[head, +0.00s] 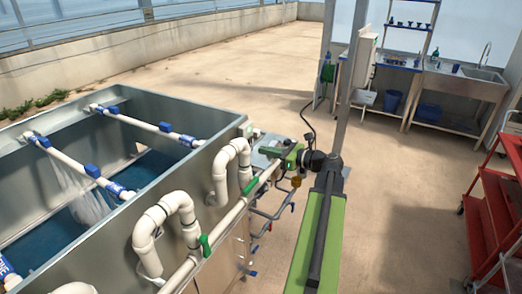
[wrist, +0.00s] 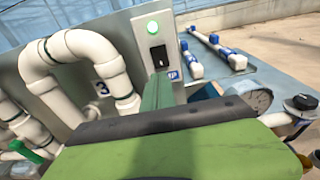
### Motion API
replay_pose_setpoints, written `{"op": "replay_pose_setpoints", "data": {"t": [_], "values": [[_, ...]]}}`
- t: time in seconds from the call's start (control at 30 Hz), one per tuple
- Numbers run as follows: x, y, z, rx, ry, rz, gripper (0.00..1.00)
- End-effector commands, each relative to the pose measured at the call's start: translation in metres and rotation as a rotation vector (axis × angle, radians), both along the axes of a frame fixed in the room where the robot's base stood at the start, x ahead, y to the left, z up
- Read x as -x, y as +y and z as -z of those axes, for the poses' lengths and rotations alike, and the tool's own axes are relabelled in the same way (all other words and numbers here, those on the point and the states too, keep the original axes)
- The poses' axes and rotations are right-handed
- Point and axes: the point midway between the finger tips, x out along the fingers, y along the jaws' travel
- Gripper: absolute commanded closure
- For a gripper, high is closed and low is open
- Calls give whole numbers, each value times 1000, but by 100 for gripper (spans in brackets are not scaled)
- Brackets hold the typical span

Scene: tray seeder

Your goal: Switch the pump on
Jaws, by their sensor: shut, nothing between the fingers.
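In the wrist view a pale switch plate (wrist: 155,40) is fixed to the grey tank's end. The pump itself is not clearly visible.
White pipe loops (head: 232,165) with green-handled valves stand left of my gripper along the tank (head: 140,235). A red cart (head: 490,215) stands far right; the floor between is clear.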

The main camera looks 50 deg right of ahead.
Motion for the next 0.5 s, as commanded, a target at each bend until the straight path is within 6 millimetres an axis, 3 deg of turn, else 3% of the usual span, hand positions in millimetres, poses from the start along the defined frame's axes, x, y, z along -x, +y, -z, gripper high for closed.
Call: {"op": "replay_pose_setpoints", "data": {"t": [0.23,0.5], "values": [[60,-16,9,-1,0,4,100],[94,-23,13,0,0,-1,100]]}}
